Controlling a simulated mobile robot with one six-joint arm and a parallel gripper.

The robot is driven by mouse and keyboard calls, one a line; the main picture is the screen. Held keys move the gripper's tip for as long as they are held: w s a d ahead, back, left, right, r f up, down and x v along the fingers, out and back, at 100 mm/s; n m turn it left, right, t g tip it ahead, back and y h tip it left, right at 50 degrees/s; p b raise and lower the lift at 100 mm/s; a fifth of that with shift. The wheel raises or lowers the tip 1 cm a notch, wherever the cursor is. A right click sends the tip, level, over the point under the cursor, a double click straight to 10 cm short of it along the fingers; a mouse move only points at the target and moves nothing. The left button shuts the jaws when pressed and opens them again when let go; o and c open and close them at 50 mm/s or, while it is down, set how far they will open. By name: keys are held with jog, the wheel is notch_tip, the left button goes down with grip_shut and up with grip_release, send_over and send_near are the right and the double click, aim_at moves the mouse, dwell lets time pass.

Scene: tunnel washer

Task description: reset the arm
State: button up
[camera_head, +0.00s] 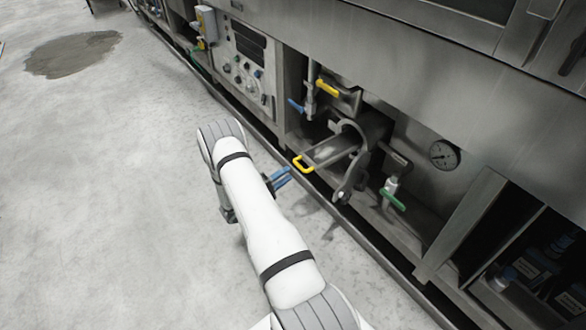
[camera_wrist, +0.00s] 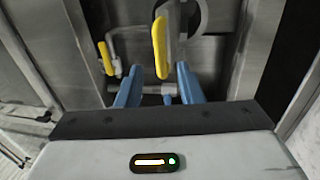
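My gripper (camera_head: 281,178) has two blue fingers and reaches toward the machine front at the end of my white arm. In the wrist view, my gripper (camera_wrist: 158,70) has its fingers apart with nothing between them. The wrist view shows a yellow handle (camera_wrist: 160,48) just beyond the fingertips and a second yellow handle (camera_wrist: 106,58) to the left. Neither appears held.
The steel washer (camera_head: 420,65) fills the right side. Its recess holds a yellow valve lever (camera_head: 327,88), a blue lever (camera_head: 296,106), a green-handled valve (camera_head: 392,198) and a gauge (camera_head: 443,154). A control panel (camera_head: 248,65) is farther left. The concrete floor (camera_head: 100,190) is open at left, with a dark stain (camera_head: 73,54).

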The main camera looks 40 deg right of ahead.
jog(key=shift+a+f, duration=0.1)
jog(key=shift+a, duration=0.4)
